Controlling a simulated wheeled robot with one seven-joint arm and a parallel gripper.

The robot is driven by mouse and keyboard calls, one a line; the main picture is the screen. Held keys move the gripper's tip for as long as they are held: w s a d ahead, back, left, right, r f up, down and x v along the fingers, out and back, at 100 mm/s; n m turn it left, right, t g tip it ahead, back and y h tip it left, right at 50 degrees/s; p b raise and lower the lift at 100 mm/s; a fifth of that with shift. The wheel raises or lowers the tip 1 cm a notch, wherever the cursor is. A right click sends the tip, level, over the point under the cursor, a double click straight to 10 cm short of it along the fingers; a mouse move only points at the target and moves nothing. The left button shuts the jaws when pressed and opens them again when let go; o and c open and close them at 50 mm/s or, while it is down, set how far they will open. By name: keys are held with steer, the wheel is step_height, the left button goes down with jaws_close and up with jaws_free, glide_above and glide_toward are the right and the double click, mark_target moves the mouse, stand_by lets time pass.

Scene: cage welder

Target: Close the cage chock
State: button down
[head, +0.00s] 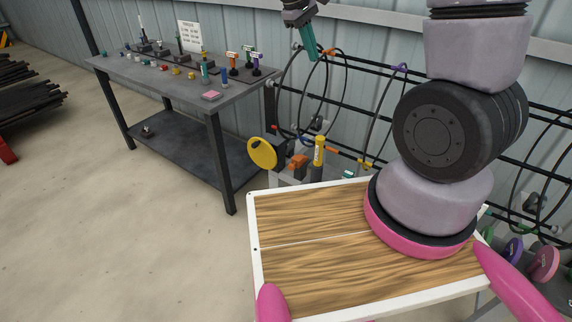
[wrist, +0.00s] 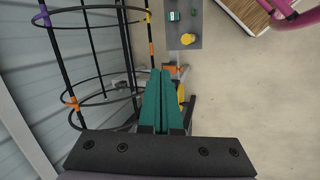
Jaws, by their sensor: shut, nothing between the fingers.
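The wire cage (head: 330,97) has black rods and round hoops with orange, purple and yellow clips; it also fills the left of the wrist view (wrist: 100,82). Beside its lower end are a yellow disc (head: 262,153), an orange block (head: 298,164) and a yellow cylinder (head: 319,150). I cannot tell which part is the chock. My gripper (head: 312,57) has teal fingers, shut and empty, pointing down above these parts. In the wrist view the fingertips (wrist: 161,73) lie beside an orange part (wrist: 177,70) and partly hide a yellow one behind them.
A grey workbench (head: 150,75) with several small tools stands at the back left. My wood-topped base (head: 300,215) fills the front. Corrugated wall panels (head: 370,60) rise behind the cage. Coloured discs (head: 513,249) sit at the lower right.

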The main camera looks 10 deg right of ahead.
steer(key=w+a+f+n+t+h, duration=0.1)
steer(key=w+a+f+n+h, duration=0.15)
steer(key=f, duration=0.55)
steer(key=w+a+f+n+h, duration=0.1)
steer(key=a+f+n, duration=0.3)
steer(key=f, duration=0.3)
steer(key=w+a+f+n+t+h, duration=0.1)
steer(key=w+a+f+n, duration=0.15)
steer(key=f, duration=0.55)
steer(key=s+a+f+n+t, duration=0.25)
steer(key=f+n, duration=0.35)
steer(key=f, duration=0.6)
steer(key=s+a+f+n+t, duration=0.25)
steer(key=f+n, duration=0.25)
steer(key=f, duration=0.7)
glide_toward(290, 169)
steer(key=s+f+x, duration=0.1)
steer(key=x, duration=0.4)
steer(key=shift+w+d+r+t, duration=0.1)
steer(key=shift+w+d+t, duration=0.3)
steer(key=shift+w, duration=0.35)
steer(key=shift+w+d, duration=0.1)
steer(key=shift+d, duration=0.05)
